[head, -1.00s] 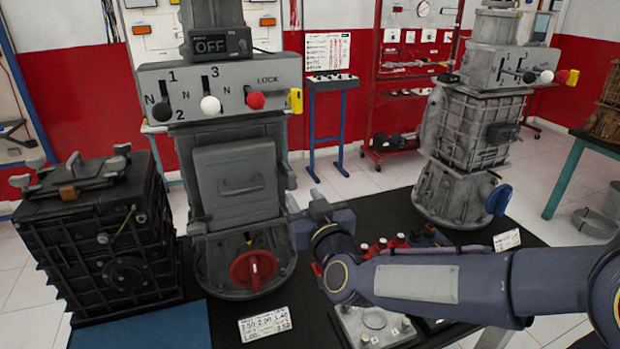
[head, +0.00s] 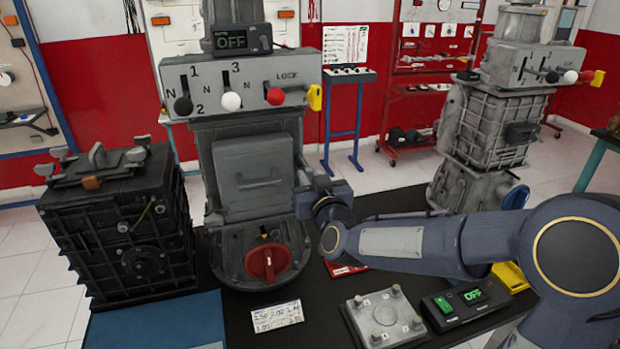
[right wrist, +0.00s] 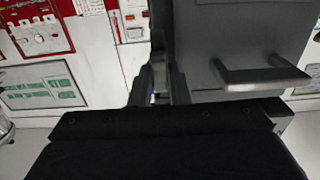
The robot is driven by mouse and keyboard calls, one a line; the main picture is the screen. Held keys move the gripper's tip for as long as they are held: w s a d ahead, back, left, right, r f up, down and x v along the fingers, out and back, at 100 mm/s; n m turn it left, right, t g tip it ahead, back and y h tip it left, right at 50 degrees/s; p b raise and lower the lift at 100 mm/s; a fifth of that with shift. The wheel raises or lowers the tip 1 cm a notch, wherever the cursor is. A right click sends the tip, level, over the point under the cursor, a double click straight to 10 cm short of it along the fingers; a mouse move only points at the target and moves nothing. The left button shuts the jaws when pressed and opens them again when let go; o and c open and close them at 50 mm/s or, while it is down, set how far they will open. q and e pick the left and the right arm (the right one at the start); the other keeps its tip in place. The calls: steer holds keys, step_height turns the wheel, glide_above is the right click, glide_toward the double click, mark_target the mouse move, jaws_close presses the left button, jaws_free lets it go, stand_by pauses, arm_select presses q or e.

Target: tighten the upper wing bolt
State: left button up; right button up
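The grey engine trainer (head: 236,132) stands in the middle of the head view. Its hatch door (head: 250,172) is closed and carries a bar handle, which also shows large at the right of the right wrist view (right wrist: 260,76). A grey wing bolt (head: 304,172) shows in part at the door's right edge, above my right gripper (head: 312,190). My right gripper's fingers point at that edge. In the right wrist view, the fingers (right wrist: 160,84) stand on either side of a narrow grey piece, perhaps a wing bolt. I cannot tell whether they grip it. My left gripper is out of view.
A black ribbed case (head: 115,235) stands at the left. A red knob (head: 268,262) sits below the hatch. Another trainer (head: 490,125) stands behind at the right.

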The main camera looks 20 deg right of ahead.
jaws_close()
steer(key=shift+f+m+b, duration=0.15)
steer(key=shift+m+b, duration=0.65)
steer(key=shift+b, duration=0.3)
steer(key=m+b, duration=0.3)
steer(key=shift+d, duration=0.1)
steer(key=m+b, duration=0.2)
steer(key=m, duration=0.1)
steer(key=shift+d+f+m+b, duration=0.1)
steer(key=shift+m+b, duration=1.45)
steer(key=shift+m, duration=1)
steer(key=shift+d+m+b, duration=0.1)
steer(key=shift+m+b, duration=1.45)
steer(key=shift+m, duration=1)
